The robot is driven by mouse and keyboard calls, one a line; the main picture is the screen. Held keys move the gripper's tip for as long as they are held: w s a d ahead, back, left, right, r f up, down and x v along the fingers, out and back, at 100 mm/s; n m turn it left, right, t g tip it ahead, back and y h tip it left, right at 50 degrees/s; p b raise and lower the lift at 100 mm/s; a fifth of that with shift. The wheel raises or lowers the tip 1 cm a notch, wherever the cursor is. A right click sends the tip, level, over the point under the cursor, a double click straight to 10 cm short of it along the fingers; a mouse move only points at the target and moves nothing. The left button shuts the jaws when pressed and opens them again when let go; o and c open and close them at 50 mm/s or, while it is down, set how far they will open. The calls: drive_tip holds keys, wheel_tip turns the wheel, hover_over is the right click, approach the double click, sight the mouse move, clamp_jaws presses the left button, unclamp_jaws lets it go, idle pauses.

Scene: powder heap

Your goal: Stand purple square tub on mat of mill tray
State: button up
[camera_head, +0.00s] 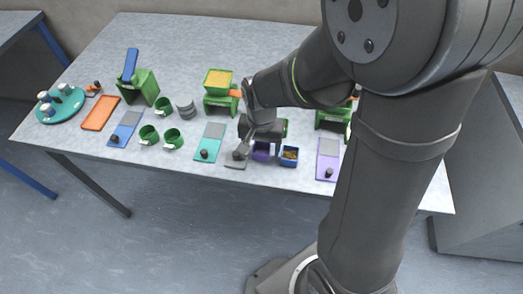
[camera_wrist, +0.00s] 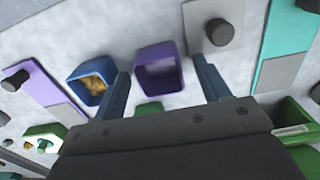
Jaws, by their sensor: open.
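The purple square tub (camera_head: 262,154) stands on the table near its front edge, partly hidden by my gripper. In the wrist view the tub (camera_wrist: 158,82) is upright and looks empty. My gripper (camera_head: 262,143) is open above it. Its two fingers in the wrist view (camera_wrist: 160,66) lie on either side of the tub, apart from it. I cannot tell which is the mill tray.
A blue square tub (camera_head: 289,157) with yellow-brown contents stands close on the right of the purple tub. Green mills (camera_head: 220,103) stand behind. Green cups (camera_head: 172,139), a grey stack (camera_head: 185,108), an orange tray (camera_head: 101,113) and a round teal tray (camera_head: 61,106) are left.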

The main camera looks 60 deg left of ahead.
drive_tip(key=c, duration=1.1)
drive_tip(key=shift+r, duration=0.1)
drive_tip(key=shift+c, duration=0.2)
